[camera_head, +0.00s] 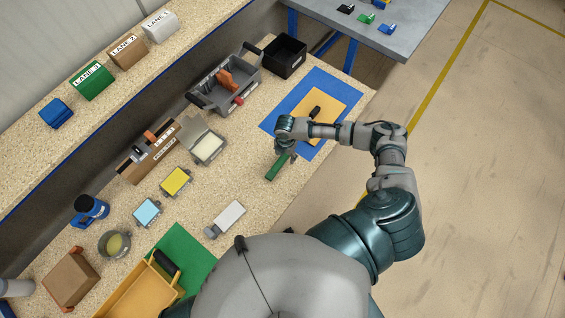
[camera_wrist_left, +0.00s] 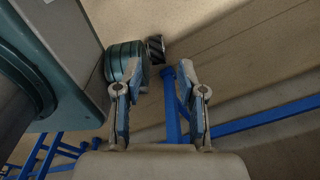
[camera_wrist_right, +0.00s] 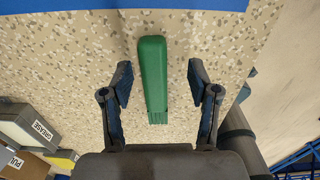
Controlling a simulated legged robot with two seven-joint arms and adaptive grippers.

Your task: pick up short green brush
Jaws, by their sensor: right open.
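The short green brush (camera_head: 276,168) lies on the speckled bench top, below the blue mat. In the right wrist view the green brush (camera_wrist_right: 153,72) lies lengthwise between and ahead of my fingers. My right gripper (camera_head: 287,147) is above the far end of the brush. It also shows in the right wrist view (camera_wrist_right: 160,85), with its two fingers open on either side of the brush and nothing held. My left gripper (camera_wrist_left: 156,80) is open and empty in the left wrist view, over the floor, away from the bench. It does not show in the head view.
A grey bin (camera_head: 205,98) and a black box (camera_head: 285,56) stand at the back. The bench around the brush is clear.

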